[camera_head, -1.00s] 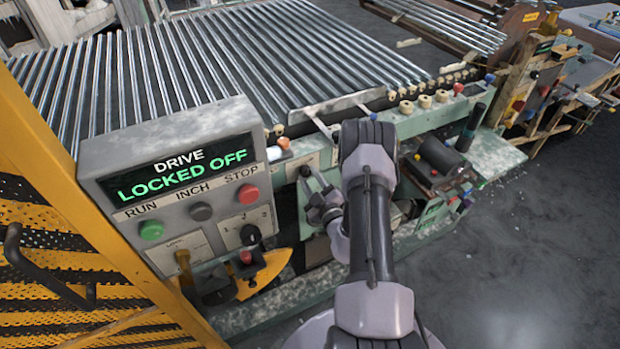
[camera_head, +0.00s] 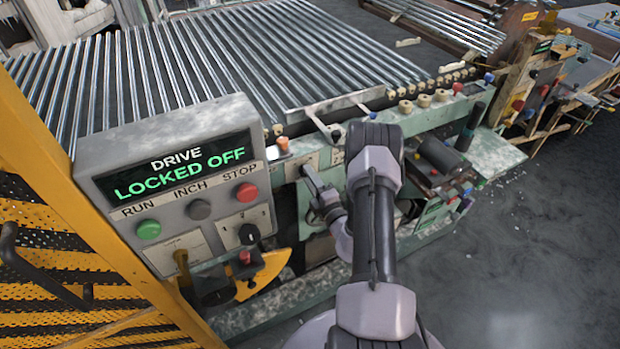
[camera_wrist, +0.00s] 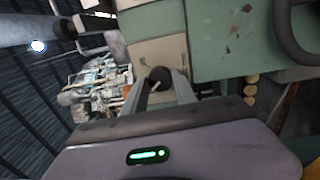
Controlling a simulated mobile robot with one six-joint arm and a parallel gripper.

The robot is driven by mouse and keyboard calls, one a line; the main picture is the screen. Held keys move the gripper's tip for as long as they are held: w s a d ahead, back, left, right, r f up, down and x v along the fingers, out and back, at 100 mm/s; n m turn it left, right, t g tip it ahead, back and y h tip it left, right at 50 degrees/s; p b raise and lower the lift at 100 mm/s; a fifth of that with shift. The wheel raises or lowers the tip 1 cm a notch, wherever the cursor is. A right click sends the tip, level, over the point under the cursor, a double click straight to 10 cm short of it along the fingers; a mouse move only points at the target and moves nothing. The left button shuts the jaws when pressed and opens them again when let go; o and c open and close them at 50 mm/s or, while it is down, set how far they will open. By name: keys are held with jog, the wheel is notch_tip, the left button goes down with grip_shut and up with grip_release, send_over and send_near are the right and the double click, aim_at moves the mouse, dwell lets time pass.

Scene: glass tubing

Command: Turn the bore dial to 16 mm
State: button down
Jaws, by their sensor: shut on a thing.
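The bore dial (camera_wrist: 160,74) is a small dark round knob with a thin pale line on it, on a cream plate (camera_wrist: 158,50) of the green machine front. In the wrist view, my gripper (camera_wrist: 162,84) has one finger on each side of the dial and is shut on it. In the head view, my gripper (camera_head: 309,174) reaches left to the machine front, and its fingers mostly cover the dial. The scale marks and the dial's setting are too small to read.
A grey control box (camera_head: 180,185) reads "DRIVE LOCKED OFF", left of my gripper. An orange lamp (camera_head: 283,144) sits just above left. Glass tubes (camera_head: 220,70) lie across the rollers behind. A yellow guard (camera_head: 50,200) stands at far left. Open floor (camera_head: 520,270) lies right.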

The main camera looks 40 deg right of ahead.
jog(key=shift+n, duration=0.8)
jog(key=shift+r+n, duration=0.1)
jog(key=shift+n, duration=0.2)
jog(key=shift+d, duration=0.1)
jog(key=c, duration=1)
grip_release()
jog(key=shift+w, duration=0.1)
jog(key=p+v, duration=0.3)
jog(key=v, duration=1.4)
jog(key=shift+s, duration=0.3)
